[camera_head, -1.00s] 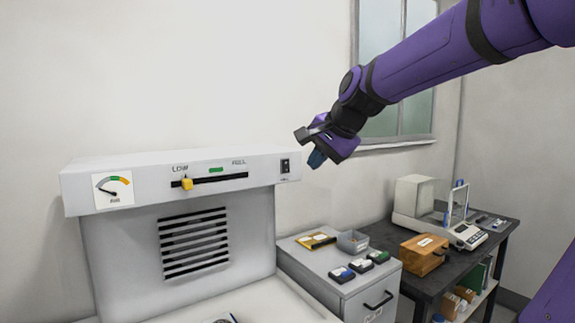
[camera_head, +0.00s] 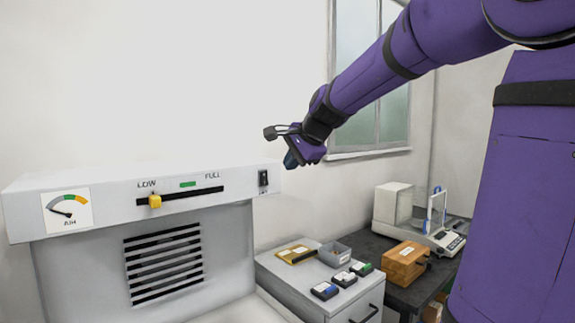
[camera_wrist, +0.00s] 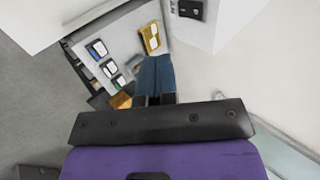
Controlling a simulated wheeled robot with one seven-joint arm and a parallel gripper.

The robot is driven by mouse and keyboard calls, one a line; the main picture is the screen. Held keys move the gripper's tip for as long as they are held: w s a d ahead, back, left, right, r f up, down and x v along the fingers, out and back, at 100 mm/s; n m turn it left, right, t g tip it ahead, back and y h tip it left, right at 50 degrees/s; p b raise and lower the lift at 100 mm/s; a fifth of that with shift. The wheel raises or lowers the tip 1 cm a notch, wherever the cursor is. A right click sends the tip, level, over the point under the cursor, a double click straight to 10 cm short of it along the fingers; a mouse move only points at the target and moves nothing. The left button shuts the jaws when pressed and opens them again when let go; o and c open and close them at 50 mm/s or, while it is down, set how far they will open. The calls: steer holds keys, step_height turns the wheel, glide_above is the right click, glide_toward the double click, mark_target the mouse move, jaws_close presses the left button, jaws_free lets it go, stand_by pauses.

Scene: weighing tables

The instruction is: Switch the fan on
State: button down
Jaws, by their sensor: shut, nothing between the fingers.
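The fan unit is a pale grey hood (camera_head: 100,188) at the left of the head view, with a vent grille on its front. A small black rocker switch (camera_head: 263,178) sits at the right end of its top panel. It also shows in the wrist view as a black switch (camera_wrist: 190,9) at the top. A yellow slider knob (camera_head: 155,201) stands near the LOW end of its slot. My gripper (camera_head: 290,160) is shut and empty, just right of and slightly above the switch, apart from it. Its blue fingertips (camera_wrist: 155,62) are together in the wrist view.
A grey drawer cabinet (camera_head: 285,268) right of the hood bears a yellow item (camera_head: 295,254), a grey bin (camera_head: 335,253) and several small cases. The wall lies behind my gripper.

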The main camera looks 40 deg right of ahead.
mark_target(265, 180)
steer(key=shift+w+r+x, duration=0.3)
steer(key=shift+x, duration=1.5)
steer(key=shift+w+r+x, duration=0.3)
steer(key=shift+w+x, duration=0.05)
steer(key=shift+x, duration=1.5)
steer(key=shift+w+r+x, duration=0.3)
steer(key=shift+x, duration=1.5)
steer(key=shift+w+a, duration=0.1)
steer(key=shift+w, duration=0.1)
steer(key=shift+r, duration=0.85)
